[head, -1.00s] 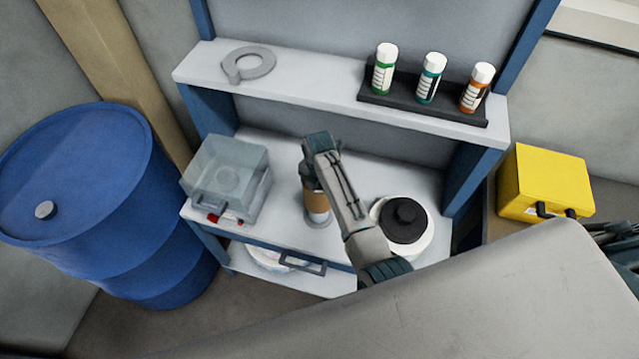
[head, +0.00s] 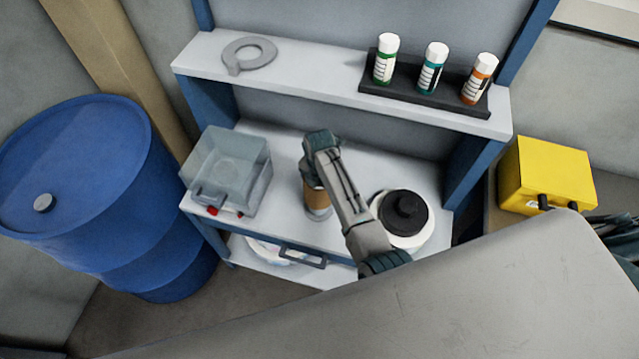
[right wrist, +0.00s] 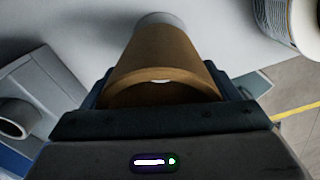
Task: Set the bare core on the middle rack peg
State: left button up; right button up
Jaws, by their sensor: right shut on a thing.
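My right gripper (head: 311,181) reaches over the workbench and is shut on the brown bare core (head: 317,199), which is upright. In the right wrist view the core (right wrist: 160,60) extends away from the shut jaws (right wrist: 155,100), with a pale grey round piece (right wrist: 160,18) at its far end. In the head view the core's lower end is close to the bench; whether it touches is unclear. A black rack (head: 410,97) on the upper shelf carries three white-topped rolls or bottles with green, teal and orange bands. No bare rack peg is clearly visible. My left gripper is out of view.
A clear-covered box (head: 228,170) stands left on the bench (head: 275,205). A white reel with a black hub (head: 404,214) sits right of the core. A grey ring (head: 249,55) lies on the upper shelf (head: 310,80). A blue drum (head: 80,190) stands left, a yellow case (head: 548,172) right.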

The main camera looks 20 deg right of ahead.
jog(key=shift+f+b, duration=1.5)
jog(key=shift+f, duration=1.55)
jog(key=o, duration=0.9)
notch_tip(320, 180, up, 11)
jog(key=shift+f+b, duration=0.1)
jog(key=shift+b, duration=0.95)
